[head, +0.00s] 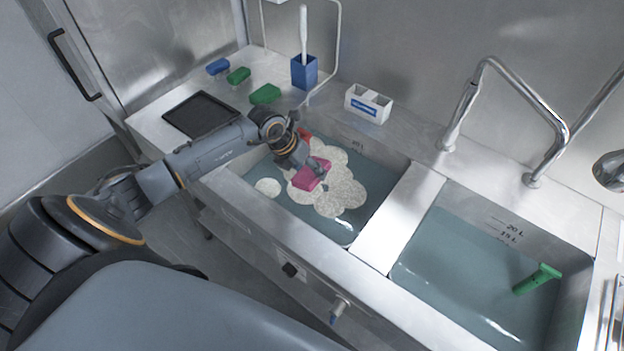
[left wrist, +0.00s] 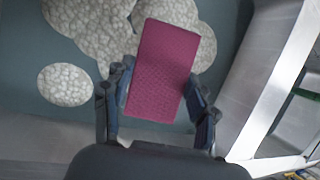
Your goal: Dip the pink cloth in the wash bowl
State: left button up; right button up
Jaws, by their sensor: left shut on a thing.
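The pink cloth (head: 311,173) is a folded rectangular pad over the left sink basin. It also shows in the left wrist view (left wrist: 162,70), upright between the fingers. My left gripper (head: 316,168) is shut on the cloth, with a finger on each side of its near end. The wash bowl (head: 376,228) is the left basin, holding bluish water with pale foam (head: 342,190) on it. The cloth is over the foam; whether its underside touches the water I cannot tell. My right gripper is not in view.
The right basin (head: 455,262) holds clear water and a green tool (head: 537,279). A metal divider (head: 398,217) separates the basins. A black tray (head: 201,114), green pads (head: 265,94), a blue brush holder (head: 304,72) and a white caddy (head: 368,103) stand on the counter. A faucet (head: 510,75) rises behind.

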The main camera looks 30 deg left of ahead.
aim_at(309, 172)
pick_arm(q)
notch_tip(309, 172, up, 9)
jog(key=p, duration=0.5)
jog(key=shift+p, duration=0.35)
jog(key=shift+f, duration=0.1)
